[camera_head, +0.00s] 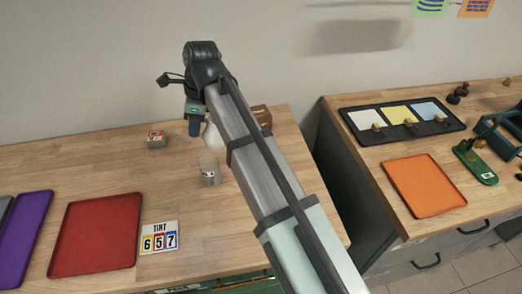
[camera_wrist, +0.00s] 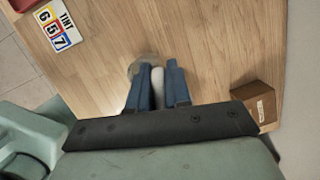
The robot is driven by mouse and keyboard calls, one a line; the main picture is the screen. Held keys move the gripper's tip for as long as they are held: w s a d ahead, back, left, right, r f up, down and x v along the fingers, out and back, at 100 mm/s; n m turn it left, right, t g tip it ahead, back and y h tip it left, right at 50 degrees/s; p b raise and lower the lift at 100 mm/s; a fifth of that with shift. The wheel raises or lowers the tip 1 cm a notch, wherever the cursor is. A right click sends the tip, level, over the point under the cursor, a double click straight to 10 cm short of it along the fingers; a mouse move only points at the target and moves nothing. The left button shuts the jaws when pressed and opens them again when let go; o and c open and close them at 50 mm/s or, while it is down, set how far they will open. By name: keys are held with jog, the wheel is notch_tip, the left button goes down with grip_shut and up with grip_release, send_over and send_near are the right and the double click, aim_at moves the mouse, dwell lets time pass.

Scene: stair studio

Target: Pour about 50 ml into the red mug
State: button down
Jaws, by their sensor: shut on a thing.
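My gripper (camera_head: 196,126) is at the end of the arm, above the back part of the left wooden counter. Its blue fingers show in the wrist view (camera_wrist: 158,70), shut on a white rounded thing (camera_wrist: 157,88). A white rounded thing also shows beside the fingers in the head view (camera_head: 212,138), partly behind my arm. I cannot tell its full shape or what is in it. A greyish cup or jar (camera_head: 210,172) stands upright just in front of it; its rim shows beyond the fingertips (camera_wrist: 142,63). I see no red mug in either view.
A number card (camera_head: 159,237) reading TINT 657 lies by a red tray (camera_head: 95,236); a purple tray (camera_head: 24,236) is further left. A small box (camera_head: 157,139) and a brown wooden box (camera_head: 262,116) stand at the back. A second counter at right bears an orange tray (camera_head: 424,187).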

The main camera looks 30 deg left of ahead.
aim_at(207, 127)
jog(key=shift+w+d+r+g+y, duration=0.35)
jog(key=shift+d+y, duration=0.15)
jog(key=shift+d, duration=0.1)
jog(key=w+d+g+y, duration=0.1)
jog(key=d+g+y, duration=0.1)
jog(key=shift+w+d+f+y, duration=0.2)
jog(key=shift+w+d+y, duration=0.05)
jog(key=shift+w+y, duration=0.1)
jog(key=shift+w+d+r+g+y, duration=0.4)
jog(key=shift+d+r+g+y, duration=0.05)
jog(key=shift+r+y, duration=0.3)
jog(key=shift+d, duration=0.15)
jog(key=shift+w+d+f+g+y, duration=0.1)
jog(key=shift+w+d+g+y, duration=0.15)
jog(key=shift+g+y, duration=0.6)
jog(key=shift+w+d+y, duration=0.15)
jog(key=shift+y, duration=0.2)
jog(key=shift+w+d+f+g+y, duration=0.15)
jog(key=shift+d+f+g+y, duration=0.1)
jog(key=shift+y, duration=0.15)
jog(key=shift+w+d+g+y, duration=0.2)
jog(key=shift+g+y, duration=0.1)
jog(key=shift+y, duration=0.1)
jog(key=shift+d+f, duration=0.1)
